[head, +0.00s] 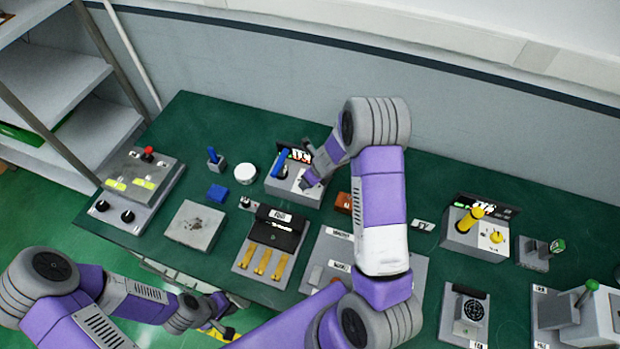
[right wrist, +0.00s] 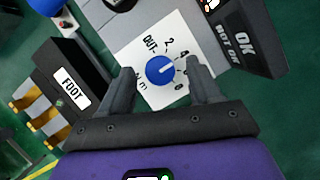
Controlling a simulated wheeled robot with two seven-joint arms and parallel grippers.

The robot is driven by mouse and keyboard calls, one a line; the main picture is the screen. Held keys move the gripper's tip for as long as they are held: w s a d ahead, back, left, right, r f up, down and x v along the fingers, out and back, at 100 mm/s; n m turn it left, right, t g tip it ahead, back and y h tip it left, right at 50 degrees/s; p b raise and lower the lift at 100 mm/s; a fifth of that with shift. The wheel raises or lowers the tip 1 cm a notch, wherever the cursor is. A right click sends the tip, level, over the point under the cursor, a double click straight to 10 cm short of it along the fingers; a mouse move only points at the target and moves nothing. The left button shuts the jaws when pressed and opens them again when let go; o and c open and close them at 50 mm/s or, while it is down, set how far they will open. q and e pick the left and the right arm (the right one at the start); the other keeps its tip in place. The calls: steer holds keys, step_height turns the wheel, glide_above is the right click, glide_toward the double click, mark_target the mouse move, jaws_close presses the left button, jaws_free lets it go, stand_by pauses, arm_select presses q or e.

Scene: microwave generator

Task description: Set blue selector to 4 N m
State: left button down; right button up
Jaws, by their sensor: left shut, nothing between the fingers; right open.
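The blue selector (right wrist: 160,70) is a round knob with a white pointer line on a white dial plate (right wrist: 128,62). The dial reads OUT, 2, further small numbers and N m. The pointer line aims right and slightly up; I cannot tell exactly which mark it meets. My right gripper (right wrist: 162,76) is open, its fingers on either side of the knob in the picture; contact is not visible. In the head view its tip end (head: 312,172) is over the unit (head: 291,190) with a blue lever (head: 282,162). My left gripper (head: 222,308) is shut and empty near the table's front edge, away from the selector.
A black display housing labelled OK and NOT OK (right wrist: 245,38) stands close beside the dial.

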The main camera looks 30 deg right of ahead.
steer(key=p+v, duration=0.2)
steer(key=v, duration=0.4)
steer(key=shift+s+r, duration=0.2)
